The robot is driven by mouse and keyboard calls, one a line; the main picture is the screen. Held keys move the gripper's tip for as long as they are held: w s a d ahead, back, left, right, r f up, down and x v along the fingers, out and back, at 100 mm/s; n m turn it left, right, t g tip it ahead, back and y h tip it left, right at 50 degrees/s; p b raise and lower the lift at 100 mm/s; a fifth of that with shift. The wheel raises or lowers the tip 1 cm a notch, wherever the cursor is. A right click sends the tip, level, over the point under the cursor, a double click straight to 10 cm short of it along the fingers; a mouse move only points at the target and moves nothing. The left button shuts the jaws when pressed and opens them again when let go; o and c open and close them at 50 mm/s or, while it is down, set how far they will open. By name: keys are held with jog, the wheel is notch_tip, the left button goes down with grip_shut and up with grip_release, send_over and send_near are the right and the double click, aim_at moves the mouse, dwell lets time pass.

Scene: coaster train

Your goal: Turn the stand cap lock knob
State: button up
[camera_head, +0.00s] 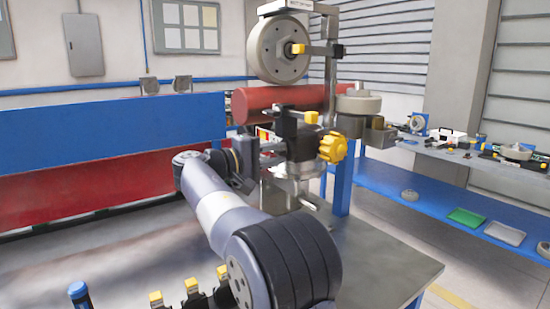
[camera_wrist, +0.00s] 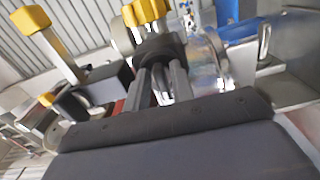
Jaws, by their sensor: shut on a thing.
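A yellow lobed knob (camera_head: 333,147) sits on the right side of the metal stand, joined to a dark body (camera_head: 303,143). In the wrist view a yellow knob (camera_wrist: 147,12) shows at the top, cut off by the frame edge, above a dark rounded part (camera_wrist: 160,48). My gripper (camera_wrist: 162,72) is shut on this dark part, its two grey fingers lying on either side of it. In the head view my gripper (camera_head: 262,157) reaches in from the left of the stand, and its fingertips are partly hidden.
A red cylinder (camera_head: 285,98) and a grey wheel (camera_head: 277,50) stand above and behind. Several black clamps with yellow tops (camera_head: 192,285) line the front. A grey table top (camera_head: 385,265) is clear at right. A blue-edged shelf unit (camera_head: 440,200) stands farther right.

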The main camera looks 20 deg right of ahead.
dwell(0.3)
jog(key=o, duration=0.7)
jog(key=s+a, duration=0.2)
jog(key=a, duration=0.8)
jog(key=shift+a, duration=0.35)
jog(key=shift+d, duration=0.1)
jog(key=d, duration=0.3)
jog(key=w+d, duration=0.1)
jog(key=d, duration=0.3)
jog(key=w+d, duration=0.1)
jog(key=d, duration=0.2)
jog(key=shift+d, duration=0.3)
jog(key=shift+a, duration=0.15)
